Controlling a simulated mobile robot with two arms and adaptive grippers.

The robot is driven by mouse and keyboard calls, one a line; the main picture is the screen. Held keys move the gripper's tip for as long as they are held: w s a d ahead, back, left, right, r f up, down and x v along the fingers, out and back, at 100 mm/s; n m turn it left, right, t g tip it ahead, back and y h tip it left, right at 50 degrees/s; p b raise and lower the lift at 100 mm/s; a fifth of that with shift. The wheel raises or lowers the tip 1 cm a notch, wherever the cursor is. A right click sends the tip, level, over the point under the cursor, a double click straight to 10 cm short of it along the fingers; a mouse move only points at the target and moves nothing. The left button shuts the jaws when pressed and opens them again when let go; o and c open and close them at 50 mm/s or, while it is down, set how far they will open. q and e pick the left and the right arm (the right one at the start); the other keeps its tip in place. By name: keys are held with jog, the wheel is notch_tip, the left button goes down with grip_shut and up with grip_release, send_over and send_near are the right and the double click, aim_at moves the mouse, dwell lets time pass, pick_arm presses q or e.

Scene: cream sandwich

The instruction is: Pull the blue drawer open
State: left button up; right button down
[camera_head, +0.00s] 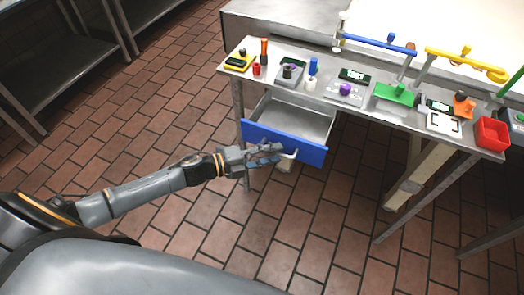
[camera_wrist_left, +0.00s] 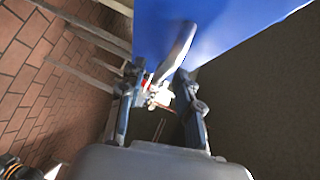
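The blue drawer (camera_head: 284,142) under the metal table is pulled out, and its empty grey interior shows. My left gripper (camera_head: 272,154) is in front of the blue front, beside the handle. In the left wrist view, the two fingers (camera_wrist_left: 158,82) are spread apart. My right gripper is not in view.
The metal table (camera_head: 395,112) carries several small tools and coloured parts, including a red bin (camera_head: 492,133) at its right end. Metal shelving (camera_head: 50,90) is at the upper left. The tiled floor (camera_head: 200,125) left of the drawer is clear.

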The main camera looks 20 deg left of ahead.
pick_arm(q)
jog(key=v, duration=1.2)
pick_arm(e)
jog(key=shift+w+a, duration=0.25)
jog(key=shift+w, duration=0.1)
pick_arm(q)
jog(key=a+f+n+t+y, duration=0.1)
jog(key=a+f+n+y, duration=0.35)
jog(key=f, duration=0.45)
jog(key=a+f+n+y, duration=0.4)
jog(key=a+f+n, duration=0.15)
jog(key=f, duration=0.35)
jog(key=s+f+n+g+y, duration=0.2)
jog(key=s+f+n, duration=0.25)
jog(key=f, duration=0.35)
jog(key=s+f+n+g+y, duration=0.2)
jog(key=s+f+n, duration=0.1)
jog(key=s+f, duration=0.4)
jog(key=s+d+f+n+g, duration=0.2)
jog(key=s+d+f, duration=0.1)
jog(key=s, duration=0.4)
jog(key=s+d+f+n+g, duration=0.2)
jog(key=s+d+f, duration=0.2)
jog(key=s+f, duration=0.2)
jog(key=s+d+f+n+g, duration=0.2)
jog(key=s+d+f+g, duration=0.1)
jog(key=s, duration=0.7)
jog(key=shift+d+f, duration=0.75)
jog(key=shift+f, duration=0.05)
